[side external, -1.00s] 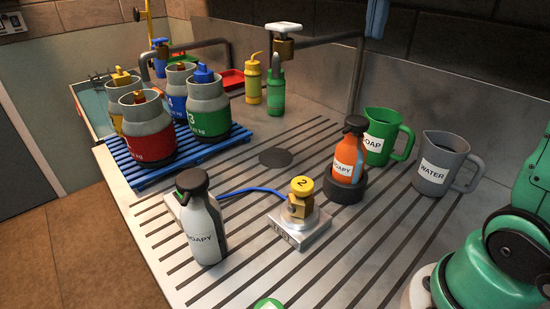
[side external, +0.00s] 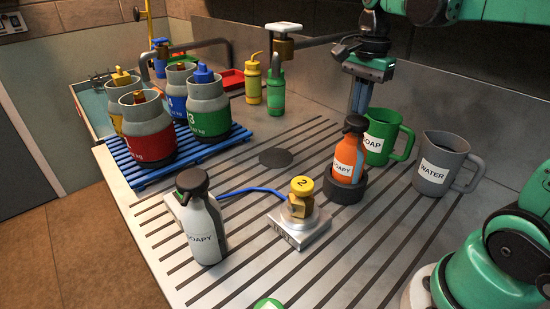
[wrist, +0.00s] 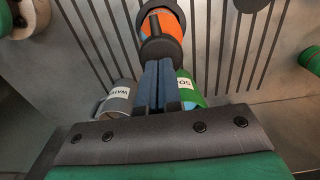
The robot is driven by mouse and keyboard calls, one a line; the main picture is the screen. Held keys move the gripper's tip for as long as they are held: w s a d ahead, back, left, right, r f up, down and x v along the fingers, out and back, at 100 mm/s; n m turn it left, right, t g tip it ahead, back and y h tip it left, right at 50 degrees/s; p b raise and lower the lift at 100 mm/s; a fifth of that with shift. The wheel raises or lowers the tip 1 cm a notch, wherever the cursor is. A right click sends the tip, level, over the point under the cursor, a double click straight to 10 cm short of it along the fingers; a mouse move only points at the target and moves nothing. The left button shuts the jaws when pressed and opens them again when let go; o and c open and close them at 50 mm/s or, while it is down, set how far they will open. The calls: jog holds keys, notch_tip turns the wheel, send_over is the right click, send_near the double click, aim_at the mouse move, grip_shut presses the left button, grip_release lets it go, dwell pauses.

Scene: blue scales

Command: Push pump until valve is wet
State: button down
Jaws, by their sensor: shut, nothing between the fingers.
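A brass valve (side external: 298,205) with a yellow cap marked 2 stands on a silver block (side external: 300,230) in the side view. An orange bottle (side external: 347,160) labelled SOAPY, with a black pump head (side external: 355,124), stands in a dark round holder (side external: 344,190) behind and right of the valve.
A green SOAP jug (side external: 381,140) and a grey WATER jug (side external: 440,165) stand close right of the orange bottle. Gas cylinders (side external: 150,135) stand on a blue rack at left. A blue hose (side external: 250,190) lies left of the valve.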

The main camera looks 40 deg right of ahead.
aim_at(358, 120)
jog(key=shift+f, duration=0.6)
jog(key=shift+f, duration=1.25)
notch_tip(358, 120, up, 15)
jog(key=shift+f, duration=0.15)
dwell(0.4)
jog(key=s+a+f+n+t, duration=0.1)
jog(key=a+f+n+t, duration=0.2)
jog(key=a+f+n, duration=0.2)
jog(key=s+a+f+n+t, duration=0.1)
jog(key=a+f+n+t, duration=0.3)
jog(key=f+n, duration=0.7)
jog(key=shift+a+n, duration=0.9)
jog(key=shift+n, duration=0.1)
